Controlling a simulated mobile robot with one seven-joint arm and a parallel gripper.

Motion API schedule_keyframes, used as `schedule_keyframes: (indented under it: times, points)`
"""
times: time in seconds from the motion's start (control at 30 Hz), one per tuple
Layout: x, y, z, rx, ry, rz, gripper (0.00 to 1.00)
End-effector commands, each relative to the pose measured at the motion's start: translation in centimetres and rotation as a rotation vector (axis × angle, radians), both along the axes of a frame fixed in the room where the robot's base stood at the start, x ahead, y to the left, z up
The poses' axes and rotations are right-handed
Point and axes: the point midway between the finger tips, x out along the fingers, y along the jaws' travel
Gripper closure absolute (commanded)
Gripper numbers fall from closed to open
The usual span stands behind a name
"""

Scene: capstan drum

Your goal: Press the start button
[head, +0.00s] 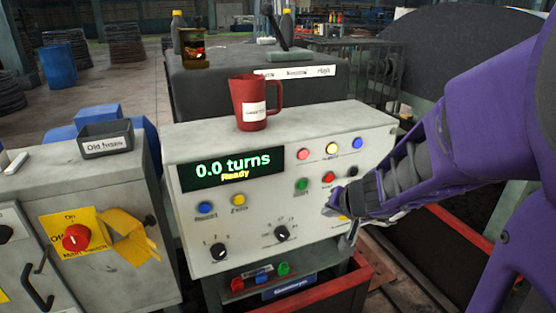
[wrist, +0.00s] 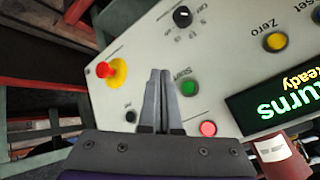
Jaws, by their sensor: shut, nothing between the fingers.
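The green start button (head: 302,184) is on the sloped front of the pale control panel (head: 225,235), below the row of lamps. It also shows in the wrist view (wrist: 189,88), upside down, with its label "Start". My gripper (head: 329,209) is shut and empty, right of and below the start button in the head view. In the wrist view the closed fingertips (wrist: 160,73) point at the panel beside the green button, a little to its left. I cannot tell how far they are from the panel. The display (head: 232,168) reads "0.0 turns, Ready".
A red button (head: 328,178) sits beside the start button. A red emergency stop on yellow (wrist: 104,69) is close to my fingers in the wrist view. Blue (head: 205,208) and yellow (head: 238,200) buttons are further left. A red mug (head: 253,103) stands on top of the panel.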

Motion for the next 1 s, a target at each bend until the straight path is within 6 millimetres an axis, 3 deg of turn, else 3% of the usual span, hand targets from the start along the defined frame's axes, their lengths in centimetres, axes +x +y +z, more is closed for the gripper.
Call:
schedule_keyframes:
  times: [0.17,0.7,1.0]
  points:
    - [0.9,0.3,0.0,0.001,0.000,0.001,1.00]
    - [7.4,2.4,0.0,0.000,0.000,0.002,1.00]
    - [8.4,2.7,0.0,0.001,0.000,0.001,1.00]
